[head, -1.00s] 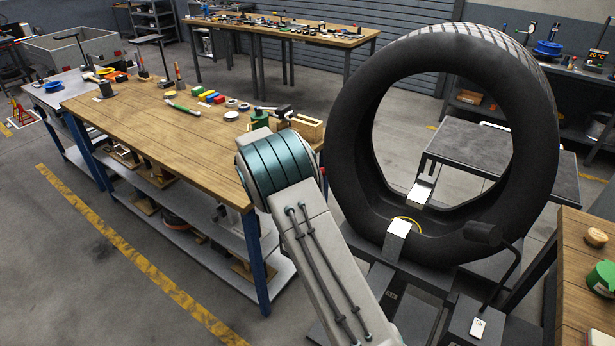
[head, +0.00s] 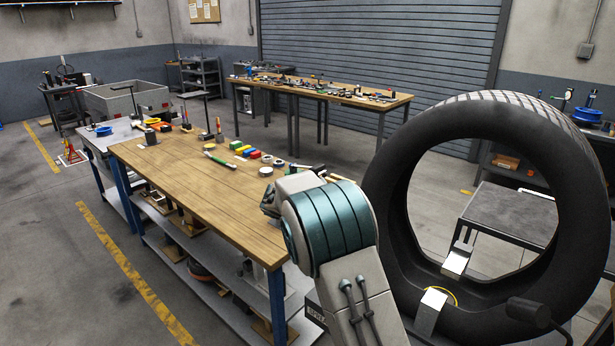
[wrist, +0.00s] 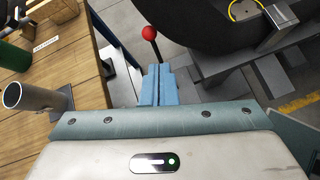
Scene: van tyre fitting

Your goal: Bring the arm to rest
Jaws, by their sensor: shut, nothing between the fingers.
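My gripper (wrist: 157,85) shows in the wrist view as two blue fingers pressed together, with nothing between them. It hangs over the gap between a wooden bench and the tyre stand, and touches nothing that I can see. In the head view the gripper is hidden; only my bent arm shows, in front of the near bench's right end. The large black tyre (head: 392,222) stands upright on its stand to the right of my arm.
A red-knobbed lever (wrist: 149,33) stands just beyond the fingers. The wooden bench (head: 190,185) holds coloured blocks, tape rolls and tools. A metal tube (wrist: 14,96) stands at the left in the wrist view. Open floor (head: 60,260) lies left of the bench.

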